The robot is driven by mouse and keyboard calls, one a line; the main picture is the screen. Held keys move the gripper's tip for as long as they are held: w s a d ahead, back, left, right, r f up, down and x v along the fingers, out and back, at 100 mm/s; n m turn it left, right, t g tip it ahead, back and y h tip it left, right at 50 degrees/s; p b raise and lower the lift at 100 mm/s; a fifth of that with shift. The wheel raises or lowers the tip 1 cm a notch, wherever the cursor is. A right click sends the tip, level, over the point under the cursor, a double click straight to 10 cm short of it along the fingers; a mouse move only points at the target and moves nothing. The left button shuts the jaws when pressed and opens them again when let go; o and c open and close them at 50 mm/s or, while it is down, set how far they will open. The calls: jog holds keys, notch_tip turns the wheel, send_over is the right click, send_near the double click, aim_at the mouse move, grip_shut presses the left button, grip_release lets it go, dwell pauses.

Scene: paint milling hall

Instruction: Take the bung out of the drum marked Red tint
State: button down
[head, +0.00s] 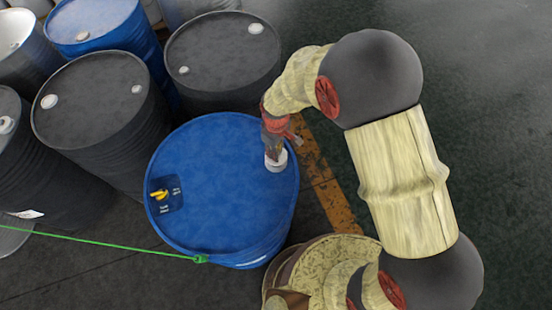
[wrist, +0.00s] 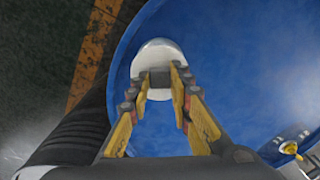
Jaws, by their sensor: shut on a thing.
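A blue drum (head: 215,190) stands upright in front of me in the head view, its top also filling much of the wrist view (wrist: 240,70).
Dark drums (head: 222,58) and another blue drum (head: 95,24) crowd behind and left. A green line (head: 100,242) runs from the left to the blue drum's front rim (head: 201,258). A worn orange floor stripe (head: 335,205) passes on the right; the floor beyond is clear.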

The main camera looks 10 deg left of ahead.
jog(key=shift+r+p, duration=1.4)
jog(key=shift+r, duration=1)
